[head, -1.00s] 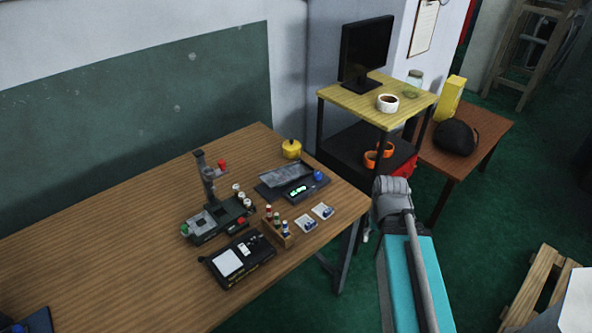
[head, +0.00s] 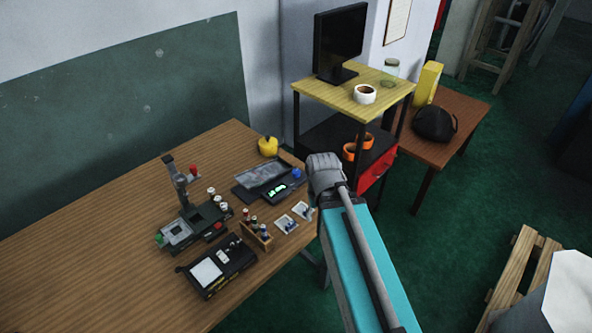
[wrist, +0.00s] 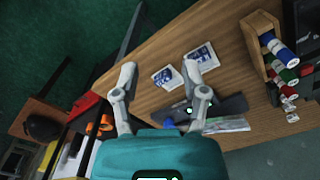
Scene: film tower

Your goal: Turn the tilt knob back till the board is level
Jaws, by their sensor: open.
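The board (head: 262,175) is a dark grey panel on a black base at the right end of the wooden table. It looks tilted, but I cannot tell how far. The tilt knob (head: 297,173) is blue, at the base's right end. A glowing green level vial (head: 278,190) sits on the base's front. In the wrist view the knob (wrist: 168,124) is partly seen between my fingers, beyond the teal housing, with the board (wrist: 228,124) to its right. My gripper (wrist: 161,68) is open and empty, apart from the knob.
A black device (head: 218,266) and a small stand (head: 178,186) are left. A shelf cart (head: 355,95) stands beyond the table's right end.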

